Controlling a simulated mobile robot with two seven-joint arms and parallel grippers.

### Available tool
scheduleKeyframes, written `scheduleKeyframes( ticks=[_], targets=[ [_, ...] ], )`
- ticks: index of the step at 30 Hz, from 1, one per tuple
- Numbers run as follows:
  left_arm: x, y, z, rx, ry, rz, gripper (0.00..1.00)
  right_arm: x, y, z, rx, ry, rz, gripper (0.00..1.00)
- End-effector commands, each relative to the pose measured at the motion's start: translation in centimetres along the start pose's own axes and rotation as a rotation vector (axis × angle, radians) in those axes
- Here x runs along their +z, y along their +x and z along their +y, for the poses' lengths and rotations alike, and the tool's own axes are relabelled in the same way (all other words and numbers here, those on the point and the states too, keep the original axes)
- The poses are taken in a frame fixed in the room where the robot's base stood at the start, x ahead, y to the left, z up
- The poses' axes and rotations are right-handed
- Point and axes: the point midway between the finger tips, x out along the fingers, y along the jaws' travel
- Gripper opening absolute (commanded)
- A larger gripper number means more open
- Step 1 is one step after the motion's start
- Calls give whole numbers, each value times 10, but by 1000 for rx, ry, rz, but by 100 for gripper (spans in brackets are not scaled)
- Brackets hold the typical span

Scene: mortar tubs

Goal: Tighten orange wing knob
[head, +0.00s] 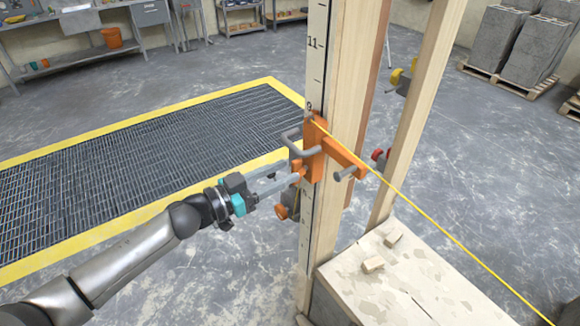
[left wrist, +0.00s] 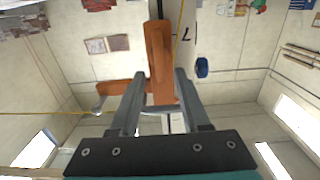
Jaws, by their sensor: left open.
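An orange clamp bracket (head: 314,150) sits on the marked timber post (head: 314,60), with a grey bent handle (head: 291,138) and an arm ending in a grey peg (head: 345,173). A small orange part, apparently the wing knob (head: 298,168), shows at my left gripper's fingertips. My left gripper (head: 293,172) is open, its fingers pointing at the bracket's near side. In the left wrist view the orange bracket (left wrist: 160,60) lies beyond and between the fingertips (left wrist: 158,90). I cannot tell whether the fingers touch the knob. My right gripper is not in view.
A yellow string (head: 440,232) runs from the bracket to the lower right. Another orange knob (head: 282,212) is lower on the post. A second post carries red (head: 378,155) and yellow (head: 396,77) knobs. A block top (head: 400,275) stands below. Floor grating (head: 150,150) lies left.

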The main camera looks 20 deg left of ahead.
Motion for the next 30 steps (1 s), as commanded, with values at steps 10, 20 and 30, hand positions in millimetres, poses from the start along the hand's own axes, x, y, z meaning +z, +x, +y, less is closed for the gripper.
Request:
scheduleKeyframes(
  ticks=[10, 20, 30],
  targets=[
    [0, 25, 0, -1, 0, 0, 46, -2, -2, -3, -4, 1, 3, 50],
    [0, 26, 0, -1, 0, 0, 40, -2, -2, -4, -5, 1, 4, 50],
    [0, 25, 0, -1, 0, -1, 1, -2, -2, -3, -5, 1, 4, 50]
  ],
)
